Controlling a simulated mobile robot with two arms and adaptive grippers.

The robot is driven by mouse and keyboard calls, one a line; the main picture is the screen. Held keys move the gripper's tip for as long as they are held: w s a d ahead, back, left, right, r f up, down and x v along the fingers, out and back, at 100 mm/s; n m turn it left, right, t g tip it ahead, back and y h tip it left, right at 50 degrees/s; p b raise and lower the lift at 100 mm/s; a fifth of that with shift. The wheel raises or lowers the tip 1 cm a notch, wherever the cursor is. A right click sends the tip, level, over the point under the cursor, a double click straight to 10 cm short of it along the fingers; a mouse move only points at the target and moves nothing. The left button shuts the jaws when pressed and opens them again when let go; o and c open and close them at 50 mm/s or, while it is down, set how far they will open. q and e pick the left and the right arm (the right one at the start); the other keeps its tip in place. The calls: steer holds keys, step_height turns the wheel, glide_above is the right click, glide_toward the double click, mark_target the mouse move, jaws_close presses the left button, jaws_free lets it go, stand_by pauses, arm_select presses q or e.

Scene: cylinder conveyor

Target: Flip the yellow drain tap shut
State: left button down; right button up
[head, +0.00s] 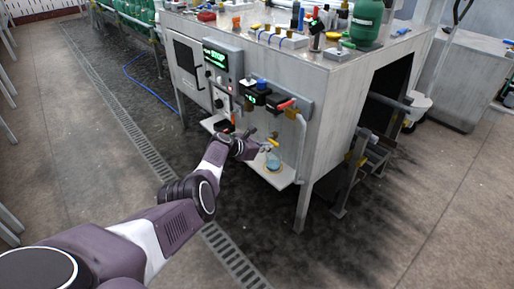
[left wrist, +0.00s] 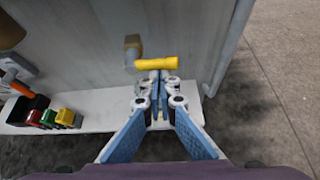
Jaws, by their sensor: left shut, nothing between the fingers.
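The yellow drain tap (head: 273,142) sits low on the front of the grey machine cabinet, above a small white shelf. In the left wrist view, the yellow tap handle (left wrist: 155,64) lies crosswise on a brass-coloured fitting that comes out of the panel. My left gripper (head: 264,148) is beside the tap at the cabinet front. In the wrist view, my left gripper (left wrist: 160,77) is shut and empty, its tips just below the handle and very close to it; I cannot tell whether they touch. My right gripper is not in view.
A red-handled valve (head: 287,104) and pipe are above right. Small red, green and yellow items (left wrist: 55,118) sit at the shelf's left end. Floor in front is open.

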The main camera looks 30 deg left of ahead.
arm_select(q)
steer(key=v, duration=1.2)
stand_by(0.3)
stand_by(0.4)
